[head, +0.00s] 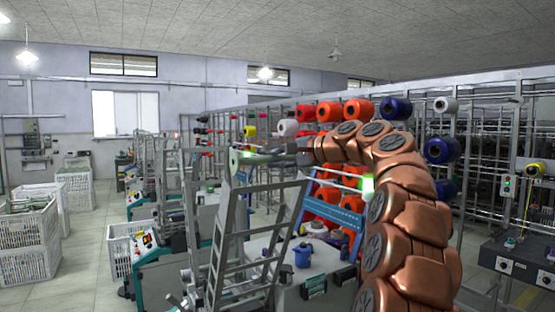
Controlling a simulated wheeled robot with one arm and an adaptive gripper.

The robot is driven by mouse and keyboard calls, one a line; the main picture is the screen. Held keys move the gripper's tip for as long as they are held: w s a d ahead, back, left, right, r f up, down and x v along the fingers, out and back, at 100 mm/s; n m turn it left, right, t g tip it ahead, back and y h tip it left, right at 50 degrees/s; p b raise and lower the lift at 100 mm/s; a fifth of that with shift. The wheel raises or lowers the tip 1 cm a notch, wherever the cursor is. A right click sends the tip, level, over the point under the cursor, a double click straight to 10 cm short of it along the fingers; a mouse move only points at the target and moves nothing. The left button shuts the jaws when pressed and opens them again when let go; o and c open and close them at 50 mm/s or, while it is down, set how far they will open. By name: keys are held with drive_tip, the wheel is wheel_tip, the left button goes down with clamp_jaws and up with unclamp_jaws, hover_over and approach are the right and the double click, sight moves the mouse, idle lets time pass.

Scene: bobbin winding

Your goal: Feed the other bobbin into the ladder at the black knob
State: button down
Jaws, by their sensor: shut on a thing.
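My gripper (250,156) reaches left from the end of my copper arm, at the top of a grey metal ladder frame (224,250). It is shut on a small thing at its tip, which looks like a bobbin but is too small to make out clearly. A green glow shows beside the tip. I cannot tell whether the held thing touches the ladder. I cannot pick out the black knob in this view. My arm hides part of the machine and the racks on the right.
A blue pot (302,256) stands on the grey machine top behind the ladder. A blue slanted panel (334,216) stands behind it. Racks with red cones (329,111) and blue cones fill the back right. White crates (29,240) stand at left, with open floor between them and the machines.

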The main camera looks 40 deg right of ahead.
drive_tip(key=shift+w+d+f+b, duration=0.1)
drive_tip(key=shift+w+f+b, duration=0.3)
drive_tip(key=shift+f, duration=0.5)
drive_tip(key=shift+w+f+b, duration=0.35)
drive_tip(key=shift+w+f, duration=0.05)
drive_tip(key=shift+f, duration=0.5)
drive_tip(key=shift+w+d+f+b, duration=0.1)
drive_tip(key=shift+w+f+b, duration=0.3)
drive_tip(key=shift+f, duration=0.5)
drive_tip(key=shift+f, duration=0.1)
drive_tip(key=shift+w+f+b, duration=0.35)
drive_tip(key=shift+w+f, duration=0.05)
drive_tip(key=shift+f, duration=0.5)
drive_tip(key=shift+w+f+b, duration=0.35)
drive_tip(key=shift+w+f, duration=0.05)
drive_tip(key=shift+f, duration=0.45)
drive_tip(key=shift+w+f+b, duration=0.35)
drive_tip(key=shift+w+f, duration=0.05)
drive_tip(key=shift+f, duration=0.5)
drive_tip(key=shift+f, duration=0.15)
drive_tip(key=shift+w+d+f+b, duration=0.1)
drive_tip(key=shift+w+f+b, duration=0.3)
drive_tip(key=shift+f, duration=0.45)
drive_tip(key=shift+w+f+b, duration=0.35)
drive_tip(key=shift+w+f, duration=0.1)
drive_tip(key=shift+f, duration=0.45)
drive_tip(key=shift+w+d+f+b, duration=0.1)
drive_tip(key=shift+w+f+b, duration=0.3)
drive_tip(key=shift+f, duration=0.45)
drive_tip(key=shift+f, duration=0.1)
